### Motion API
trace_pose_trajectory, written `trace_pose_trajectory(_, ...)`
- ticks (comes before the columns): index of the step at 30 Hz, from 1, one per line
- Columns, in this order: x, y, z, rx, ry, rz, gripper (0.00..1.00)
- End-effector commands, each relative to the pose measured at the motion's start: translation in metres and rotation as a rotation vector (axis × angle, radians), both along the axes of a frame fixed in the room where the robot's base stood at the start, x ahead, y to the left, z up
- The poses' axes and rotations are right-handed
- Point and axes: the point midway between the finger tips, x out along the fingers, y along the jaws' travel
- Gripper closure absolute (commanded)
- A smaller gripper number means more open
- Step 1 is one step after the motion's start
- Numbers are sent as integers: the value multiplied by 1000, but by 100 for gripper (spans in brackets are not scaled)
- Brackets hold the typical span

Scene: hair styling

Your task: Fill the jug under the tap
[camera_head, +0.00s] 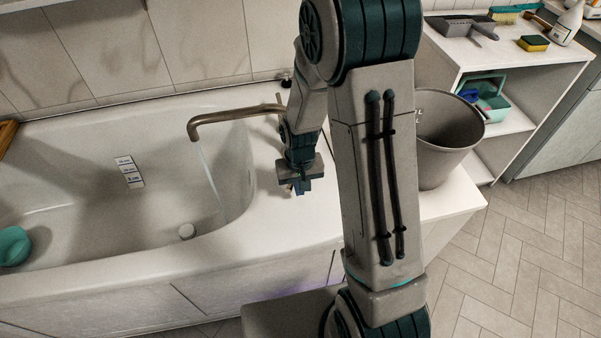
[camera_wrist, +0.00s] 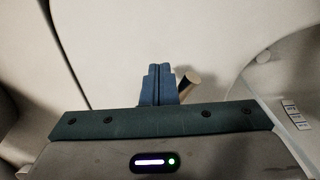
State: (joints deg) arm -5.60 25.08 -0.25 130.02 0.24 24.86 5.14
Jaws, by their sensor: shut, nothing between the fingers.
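The brown metal tap (camera_head: 225,116) arches over the bathtub (camera_head: 215,262), and a thin stream of water (camera_head: 208,175) runs from its spout into the tub. A teal rounded vessel (camera_head: 14,246) lies in the tub at the far left, cut by the picture edge; I cannot tell whether it is the jug. My gripper (camera_head: 300,186) is low over the tub's white right-hand ledge, to the right of the stream. In the wrist view its blue fingers (camera_wrist: 158,84) are together and empty. A brown rod end (camera_wrist: 188,86) shows just right of them, perhaps the tap's handle.
A grey bucket (camera_head: 448,135) stands right of my arm on the white ledge. A shelf unit (camera_head: 505,62) behind holds a dustpan (camera_head: 462,27), a sponge (camera_head: 533,43) and a teal caddy (camera_head: 490,97). A white label strip (camera_head: 130,172) is on the tub's inside.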

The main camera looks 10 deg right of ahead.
Motion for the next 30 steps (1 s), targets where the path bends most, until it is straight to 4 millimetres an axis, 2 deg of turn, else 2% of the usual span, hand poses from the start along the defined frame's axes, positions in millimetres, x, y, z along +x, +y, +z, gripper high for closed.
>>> trace_pose_trajectory(5, 0, 3, 0, 0, 0, -1, 100)
trace_pose_trajectory(16, -6, -8, 4, 0, 0, 0, 100)
trace_pose_trajectory(30, -5, -8, 60, 0, -1, 0, 100)
